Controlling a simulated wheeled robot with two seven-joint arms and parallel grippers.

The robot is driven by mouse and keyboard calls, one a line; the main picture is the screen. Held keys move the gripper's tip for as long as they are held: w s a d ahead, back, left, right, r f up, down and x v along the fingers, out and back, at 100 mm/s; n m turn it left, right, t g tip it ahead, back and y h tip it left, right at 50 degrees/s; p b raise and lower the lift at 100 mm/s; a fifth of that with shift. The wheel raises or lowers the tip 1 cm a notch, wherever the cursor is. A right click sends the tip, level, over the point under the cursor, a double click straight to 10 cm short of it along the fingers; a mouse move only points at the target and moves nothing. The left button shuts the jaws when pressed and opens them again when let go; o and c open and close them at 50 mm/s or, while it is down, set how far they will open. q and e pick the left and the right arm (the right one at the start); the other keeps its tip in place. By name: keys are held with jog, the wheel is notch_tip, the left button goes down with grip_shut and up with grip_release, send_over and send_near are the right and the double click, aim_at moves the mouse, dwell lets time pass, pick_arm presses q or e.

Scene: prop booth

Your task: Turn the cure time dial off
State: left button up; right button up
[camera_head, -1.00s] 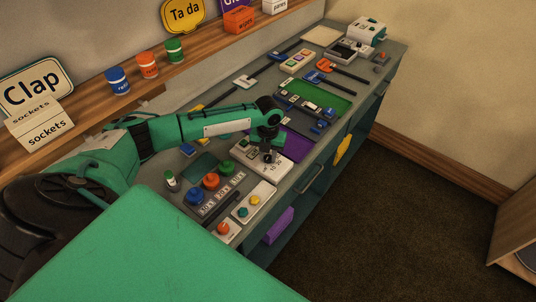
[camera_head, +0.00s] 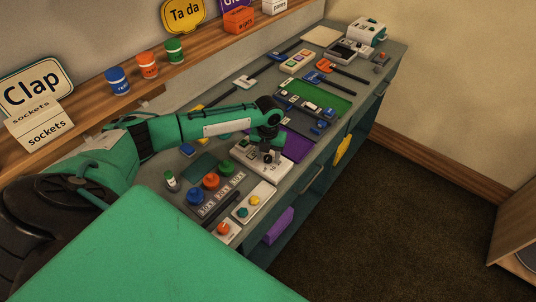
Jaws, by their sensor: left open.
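A white panel box (camera_head: 248,164) with small dark markings lies on the bench below my left gripper. I cannot read its labels, so I cannot tell for certain that it bears the cure time dial. My left gripper (camera_head: 269,157) points down at the right part of this panel, with its fingers open. The fingers and wrist hide whatever knob is under them, and I cannot tell whether they touch it. My right gripper is not in view.
Blue, orange and green knobs (camera_head: 211,181) stand left of the panel. A white plate (camera_head: 262,190) with yellow and teal knobs and a box with an orange knob (camera_head: 223,229) are nearer. A purple mat (camera_head: 297,147) and green tray (camera_head: 325,98) lie beyond.

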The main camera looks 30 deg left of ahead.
aim_at(268, 157)
pick_arm(q)
notch_tip(268, 157, up, 14)
jog(key=b, duration=0.3)
jog(key=shift+f+b, duration=0.15)
jog(key=shift+b, duration=0.15)
